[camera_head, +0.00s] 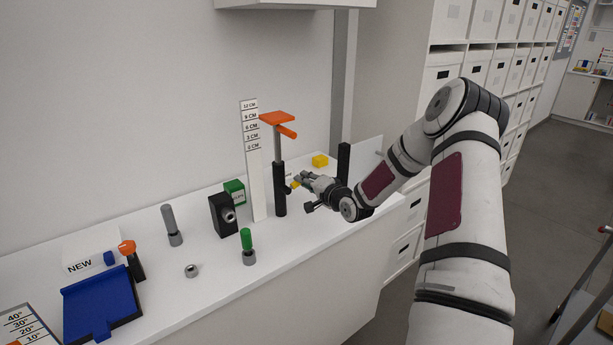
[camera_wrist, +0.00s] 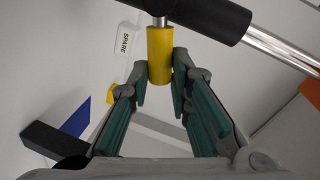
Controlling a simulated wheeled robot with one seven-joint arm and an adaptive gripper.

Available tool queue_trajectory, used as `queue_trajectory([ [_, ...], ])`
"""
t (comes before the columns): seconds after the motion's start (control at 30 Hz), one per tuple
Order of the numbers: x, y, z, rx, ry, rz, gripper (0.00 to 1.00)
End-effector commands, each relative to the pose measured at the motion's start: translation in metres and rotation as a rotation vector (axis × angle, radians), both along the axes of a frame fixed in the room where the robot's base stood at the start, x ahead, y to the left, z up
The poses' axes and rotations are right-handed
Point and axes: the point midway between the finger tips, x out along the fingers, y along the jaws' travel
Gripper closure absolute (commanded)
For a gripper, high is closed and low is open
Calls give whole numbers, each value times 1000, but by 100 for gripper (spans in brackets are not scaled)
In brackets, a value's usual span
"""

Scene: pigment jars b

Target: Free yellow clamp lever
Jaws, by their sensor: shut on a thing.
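The yellow clamp lever (camera_wrist: 160,52) is a short cylinder on a thin metal stem beside a black post (camera_wrist: 212,14) in the wrist view. My gripper (camera_wrist: 159,80) has its green-padded fingers on both sides of the lever's end and is shut on it. In the head view my gripper (camera_head: 298,180) reaches in from the right to the black post (camera_head: 280,190); only a small bit of the yellow lever (camera_head: 294,185) shows there. A silver rod (camera_head: 278,147) rises from the post to an orange plate (camera_head: 277,117) and orange handle (camera_head: 286,132).
A marked height scale (camera_head: 255,170) stands just left of the post. A yellow block (camera_head: 320,161) and black upright (camera_head: 343,163) are behind my gripper. A black box (camera_head: 219,216), green-topped peg (camera_head: 246,240) and blue tray (camera_head: 100,305) stand farther left. Bare counter lies in front.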

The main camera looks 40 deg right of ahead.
Motion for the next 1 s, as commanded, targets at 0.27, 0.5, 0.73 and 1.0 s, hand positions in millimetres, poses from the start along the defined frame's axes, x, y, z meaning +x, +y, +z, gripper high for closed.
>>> queue_trajectory([
  [0.27, -2, -5, -13, 201, 10, -3, 100],
  [0.5, -1, -5, -20, 300, 14, -2, 100],
  [0.73, -1, -5, -22, 338, 15, -1, 100],
  [1.0, -1, -5, -23, 342, 16, -1, 100],
])
